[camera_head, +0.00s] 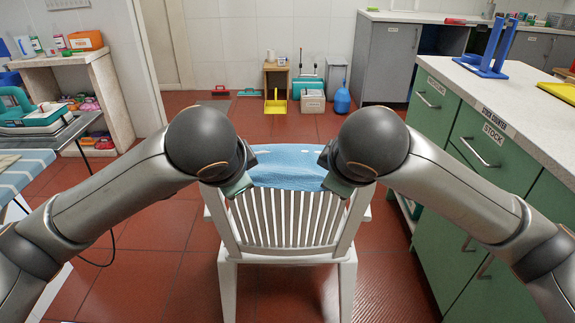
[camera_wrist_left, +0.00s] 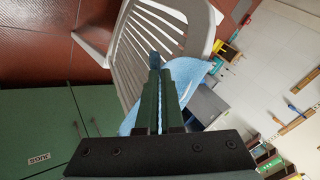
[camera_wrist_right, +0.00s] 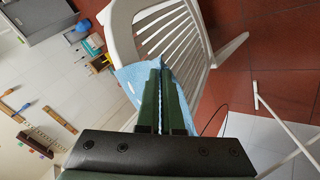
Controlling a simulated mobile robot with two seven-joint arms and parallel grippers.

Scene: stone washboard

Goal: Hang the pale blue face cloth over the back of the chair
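The pale blue face cloth (camera_head: 290,166) is spread between my two grippers at the top of the white chair's back (camera_head: 285,218). It hides the top rail, with the slats showing below its near edge. Whether it rests on the rail I cannot tell. My left gripper (camera_head: 238,186) is shut on the cloth's left side; in the left wrist view cloth (camera_wrist_left: 195,72) shows beside and between the fingers. My right gripper (camera_head: 338,186) is shut on the right side; in the right wrist view the cloth (camera_wrist_right: 132,78) shows beside the fingers.
A green counter (camera_head: 500,145) with a white top stands close on the right. A table with a striped cloth (camera_head: 22,172) is at the left edge. Red tiled floor (camera_head: 180,245) is clear around the chair. A yellow dustpan (camera_head: 275,104) and bins stand at the far wall.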

